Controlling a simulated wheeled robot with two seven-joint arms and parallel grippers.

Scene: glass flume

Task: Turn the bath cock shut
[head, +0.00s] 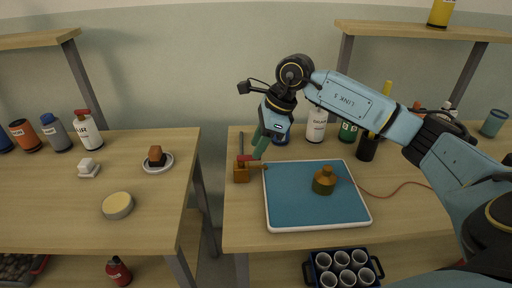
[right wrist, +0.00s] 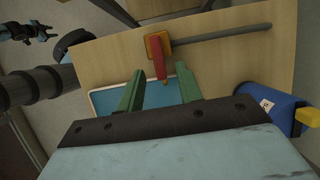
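The bath cock (head: 241,174) is an orange-brown block at the left of the blue tray, with a short spout toward the tray and a red lever on top. In the right wrist view the red lever (right wrist: 158,58) lies over the spout, across the line of the grey pipe. My right gripper (head: 258,152) is just above and right of the cock. In its wrist view its green fingers (right wrist: 158,90) are apart, with the lever's end showing between them; contact cannot be told. A small light-blue and black part at that view's upper left seems to be my left arm, too small to read.
The white-rimmed blue tray (head: 290,207) holds a brass-coloured vessel (head: 324,180) with a red cord beyond it. A grey pipe (right wrist: 222,33) runs from the cock. A blue bottle (right wrist: 268,108) and other bottles stand behind. A gap separates the left table (head: 60,205).

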